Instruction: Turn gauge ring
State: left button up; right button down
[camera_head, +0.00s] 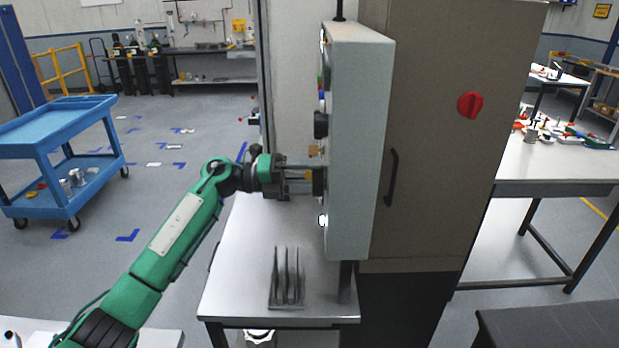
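A grey upright panel box (361,140) stands edge-on to me, with its controls on the left-facing side. A dark round part (319,182) sticks out low on that face; I cannot tell whether it is the gauge ring. My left gripper (311,180) reaches it from the left, level. Its two fingers are apart, one above the other, with their tips at the dark part. I cannot tell whether they grip it. Another black knob (320,125) sits higher on the face, with a small orange-brown part (314,151) between the two. My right gripper is not in view.
The box stands over a metal table (240,270) carrying a grey rack with upright prongs (287,290). A brown cabinet (450,130) with a red knob (470,105) stands close on the right. A blue cart (60,125) is at left, with open floor between.

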pick_arm(q)
jog(key=shift+o, duration=0.7)
jog(key=shift+a, duration=0.1)
jog(key=a+b, duration=0.5)
jog(key=a, duration=0.8)
jog(key=shift+a+b, duration=0.4)
